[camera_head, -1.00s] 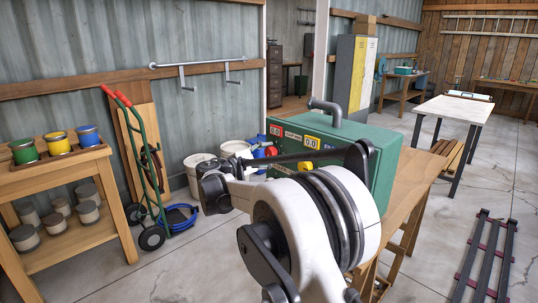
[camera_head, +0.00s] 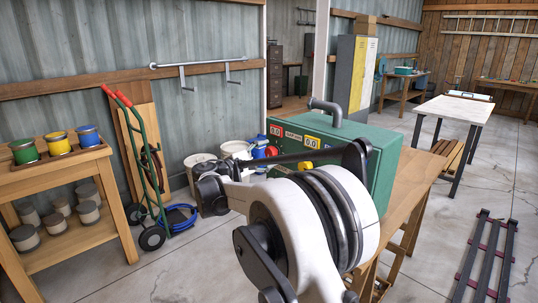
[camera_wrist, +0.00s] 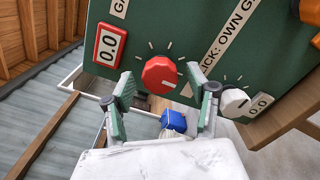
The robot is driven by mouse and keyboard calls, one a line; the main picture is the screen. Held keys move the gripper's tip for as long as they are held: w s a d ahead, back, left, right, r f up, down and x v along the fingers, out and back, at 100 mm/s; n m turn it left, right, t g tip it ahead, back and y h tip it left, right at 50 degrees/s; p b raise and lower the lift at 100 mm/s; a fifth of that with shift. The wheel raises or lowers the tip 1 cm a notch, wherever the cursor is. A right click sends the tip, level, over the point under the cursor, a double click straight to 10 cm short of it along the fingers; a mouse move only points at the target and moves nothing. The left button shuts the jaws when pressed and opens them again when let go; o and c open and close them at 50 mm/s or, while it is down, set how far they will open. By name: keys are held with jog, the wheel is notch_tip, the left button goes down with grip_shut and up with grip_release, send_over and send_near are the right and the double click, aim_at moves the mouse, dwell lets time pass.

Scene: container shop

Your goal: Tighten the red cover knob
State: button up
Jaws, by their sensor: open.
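The red cover knob (camera_wrist: 160,74) is a round red dial with a raised grip bar on the green machine panel (camera_wrist: 170,35), with white tick marks around it. A red-framed display reading 0.0 (camera_wrist: 108,46) is to its left in the wrist view. My gripper (camera_wrist: 160,103) is open and empty. Its two green-padded fingers lie below the knob in the wrist view, one to each side, apart from it. In the head view the green machine (camera_head: 382,165) stands on a wooden bench, and my arm hides part of its front.
A white knob (camera_wrist: 234,102) sits on the panel, right of my fingers. A yellow knob (camera_head: 306,168) shows in the head view. Left of the machine are white buckets (camera_head: 236,150), a green hand truck (camera_head: 140,165) and a shelf of paint cans (camera_head: 57,142).

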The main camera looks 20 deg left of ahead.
jog(key=v, duration=1.1)
jog(key=shift+w+d, duration=0.1)
